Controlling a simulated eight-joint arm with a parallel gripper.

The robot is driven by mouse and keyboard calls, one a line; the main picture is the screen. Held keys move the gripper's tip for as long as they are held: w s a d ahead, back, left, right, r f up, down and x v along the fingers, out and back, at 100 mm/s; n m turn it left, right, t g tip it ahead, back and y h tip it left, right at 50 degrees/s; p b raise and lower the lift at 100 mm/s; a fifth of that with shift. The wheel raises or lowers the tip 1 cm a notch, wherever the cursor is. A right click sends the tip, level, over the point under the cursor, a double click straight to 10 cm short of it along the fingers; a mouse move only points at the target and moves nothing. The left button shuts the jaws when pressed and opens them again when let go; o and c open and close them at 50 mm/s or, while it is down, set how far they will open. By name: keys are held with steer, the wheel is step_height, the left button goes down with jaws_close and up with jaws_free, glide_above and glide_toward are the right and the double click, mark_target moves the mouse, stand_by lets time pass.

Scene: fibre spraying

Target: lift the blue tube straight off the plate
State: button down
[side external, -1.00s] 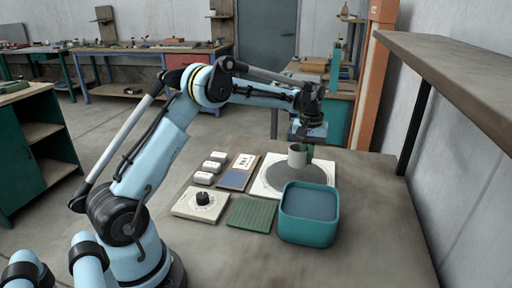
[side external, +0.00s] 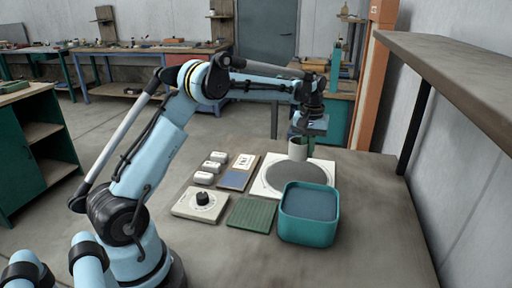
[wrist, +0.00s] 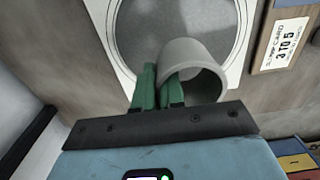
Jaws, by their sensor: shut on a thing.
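The tube (side external: 298,149) looks light grey rather than blue, short and hollow with an open top. My gripper (side external: 306,147) is shut on its wall with green fingers. In the wrist view, one finger of the gripper (wrist: 160,82) is inside the tube (wrist: 205,60) and the other is outside it. The plate is a round grey disc (side external: 296,176) on a white square base (side external: 262,187). It also shows beyond the tube in the wrist view (wrist: 150,30). The tube appears raised over the plate's far part; the exact gap is hard to judge.
A teal bin (side external: 308,232) stands at the plate's front edge. Left of it are a green ridged mat (side external: 251,213), a dial box (side external: 196,207), a printed panel (side external: 238,172) and small white blocks (side external: 211,166). A shelf (side external: 455,75) overhangs at right.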

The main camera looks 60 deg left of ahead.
steer(key=shift+r, duration=1.45)
